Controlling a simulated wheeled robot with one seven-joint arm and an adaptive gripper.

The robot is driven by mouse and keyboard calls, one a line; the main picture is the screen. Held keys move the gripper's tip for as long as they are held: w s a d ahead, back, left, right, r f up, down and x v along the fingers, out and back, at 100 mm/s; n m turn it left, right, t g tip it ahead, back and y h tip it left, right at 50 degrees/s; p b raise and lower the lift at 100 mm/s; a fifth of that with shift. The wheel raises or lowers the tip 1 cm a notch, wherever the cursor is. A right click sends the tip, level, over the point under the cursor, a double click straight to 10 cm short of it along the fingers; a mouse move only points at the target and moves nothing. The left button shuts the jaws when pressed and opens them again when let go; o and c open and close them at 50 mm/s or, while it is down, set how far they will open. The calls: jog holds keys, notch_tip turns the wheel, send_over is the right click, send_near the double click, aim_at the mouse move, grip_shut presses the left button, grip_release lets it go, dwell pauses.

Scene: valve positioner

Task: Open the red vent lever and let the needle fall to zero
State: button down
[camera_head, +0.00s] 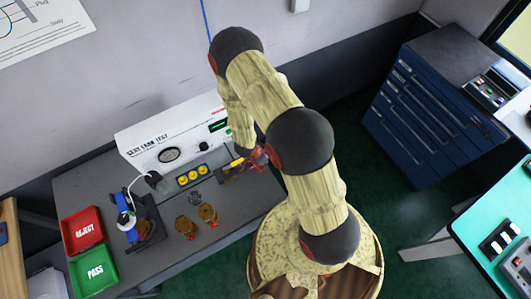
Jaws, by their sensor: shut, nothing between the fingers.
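My gripper (248,159) is shut and empty, low over the right end of the grey bench, close in front of the white test unit (140,139). The arm hides part of that area. A dark device with small red and yellow parts (234,166) lies just left of the fingertips. I cannot make out a red vent lever for certain, nor whether the fingers touch anything. The round gauge (168,155) is on the unit's front; its needle is too small to read. A blue-and-black device (128,220) with a white tube stands on the bench at left.
A red REJECT tray (83,231) and a green PASS tray (95,267) sit at the bench's left. Several yellow round parts (193,175) sit before the unit, with brass-coloured fittings (208,214) nearer. A blue drawer cabinet (425,120) stands right, across clear green floor.

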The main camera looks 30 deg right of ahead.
jog(key=shift+s+a+r+m+g+p, duration=0.1)
jog(key=shift+s+a+m+g+p, duration=0.25)
jog(key=shift+a+m+p, duration=0.45)
jog(key=shift+s+a, duration=0.15)
jog(key=shift+s, duration=0.05)
jog(key=shift+a, duration=0.1)
notch_tip(320, 180, up, 9)
jog(key=p, duration=0.1)
jog(key=shift+d+r, duration=0.15)
jog(key=shift+d, duration=0.2)
jog(key=shift+d, duration=0.1)
dwell(0.7)
